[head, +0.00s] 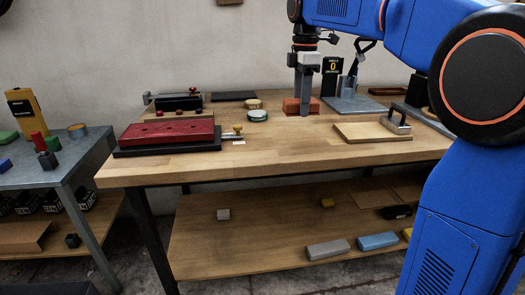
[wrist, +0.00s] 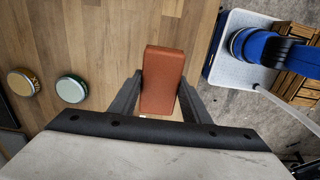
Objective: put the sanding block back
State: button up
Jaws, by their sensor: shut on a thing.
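The sanding block is taken to be the reddish-brown block (head: 291,106) at the bench's middle right; it also shows in the wrist view (wrist: 162,75). My gripper (head: 304,108) points down from above and is shut on it. In the wrist view, the dark fingers of my gripper (wrist: 160,92) stand along both long sides of the block. The block is at or just above the bench top (head: 270,150); I cannot tell whether it touches. Part of it is hidden behind a finger in the head view.
Two round tins (head: 257,115) stand left of the block. A red tool on a black base (head: 168,132) lies further left. A pale wooden board (head: 365,132) and a grey metal plate (head: 350,104) are to the right. Grey and blue blocks (head: 378,241) lie on the lower shelf.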

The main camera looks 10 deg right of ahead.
send_over(294, 144)
notch_tip(294, 144, down, 5)
jog(key=shift+r, duration=0.1)
jog(key=shift+w+d+f, duration=0.1)
jog(key=shift+f, duration=2.5)
jog(key=shift+f, duration=0.15)
jog(key=o, duration=1)
